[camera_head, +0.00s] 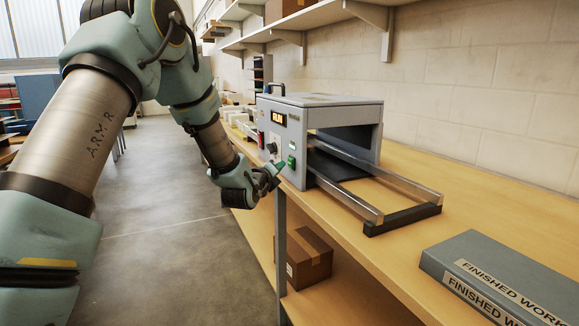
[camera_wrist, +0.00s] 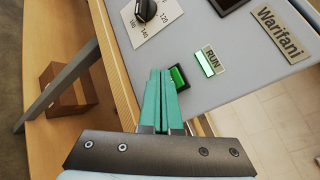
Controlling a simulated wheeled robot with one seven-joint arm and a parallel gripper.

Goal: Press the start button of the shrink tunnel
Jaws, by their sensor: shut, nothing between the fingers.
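The shrink tunnel (camera_head: 330,104) is a grey box on the bench, its control face towards my arm. Its green start button (camera_wrist: 178,76) shows in the wrist view, in a dark frame, partly hidden by my fingertips. A lit green RUN lamp (camera_wrist: 209,62) sits beside it. My gripper (camera_head: 281,165) is shut and empty, its teal fingertips close at the lower part of the control face. In the wrist view the fingertips (camera_wrist: 166,73) overlap the button's left side; I cannot tell whether they touch it. The orange display (camera_head: 279,118) is lit.
A dial knob (camera_wrist: 146,9) is near the fingers in the wrist view. A red switch (camera_head: 261,140) is on the same face. A rail frame (camera_head: 403,215) sticks out of the tunnel. A grey FINISHED WORK box (camera_head: 490,265) lies on the bench. A carton (camera_head: 309,262) is on the lower shelf.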

